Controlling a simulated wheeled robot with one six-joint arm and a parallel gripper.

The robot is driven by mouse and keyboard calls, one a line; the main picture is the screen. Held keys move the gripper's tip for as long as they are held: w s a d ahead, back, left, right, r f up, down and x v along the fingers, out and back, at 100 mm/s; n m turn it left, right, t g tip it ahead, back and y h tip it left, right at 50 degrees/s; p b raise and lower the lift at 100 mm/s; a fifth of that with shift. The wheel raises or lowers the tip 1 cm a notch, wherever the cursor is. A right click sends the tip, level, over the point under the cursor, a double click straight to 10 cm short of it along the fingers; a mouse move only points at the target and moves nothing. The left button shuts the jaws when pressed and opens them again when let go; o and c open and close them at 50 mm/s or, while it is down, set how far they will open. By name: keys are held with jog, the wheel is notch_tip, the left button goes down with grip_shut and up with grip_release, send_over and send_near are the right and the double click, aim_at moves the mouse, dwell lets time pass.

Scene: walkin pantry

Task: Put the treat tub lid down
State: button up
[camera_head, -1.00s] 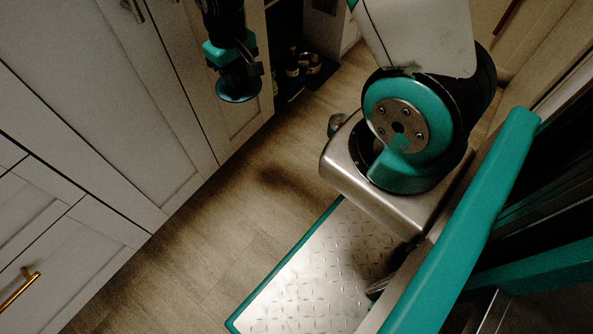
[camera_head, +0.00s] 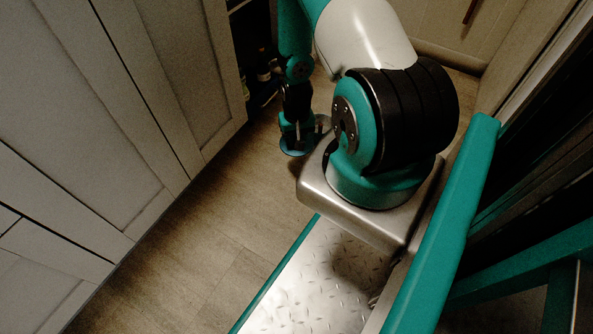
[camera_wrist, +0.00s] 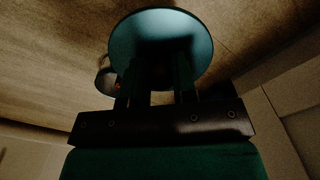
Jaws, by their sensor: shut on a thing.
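The treat tub lid, a round teal disc (camera_wrist: 160,24), is held at the tips of my gripper (camera_wrist: 160,75) in the wrist view. My gripper's two dark fingers are shut on it, and their tips are partly hidden against its shaded face. In the head view my gripper (camera_head: 298,132) points down, with the lid (camera_head: 292,152) at its lower end. The lid is over the wooden floor, close to the left of my base. Its height above the floor is hard to tell. The treat tub is not identifiable in either view.
Pale cabinet doors (camera_head: 100,110) line the left side. A dark open shelf (camera_head: 262,60) with unclear small items stands behind. Bare wooden floor (camera_head: 205,235) lies between cabinets and base. A small rounded object (camera_wrist: 104,78) shows beside the lid in the wrist view.

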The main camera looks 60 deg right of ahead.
notch_tip(320, 180, down, 15)
jog(key=b, duration=0.7)
jog(key=shift+r+b, duration=0.1)
jog(key=shift+b, duration=0.25)
jog(key=shift+r, duration=0.15)
jog(key=o, duration=0.9)
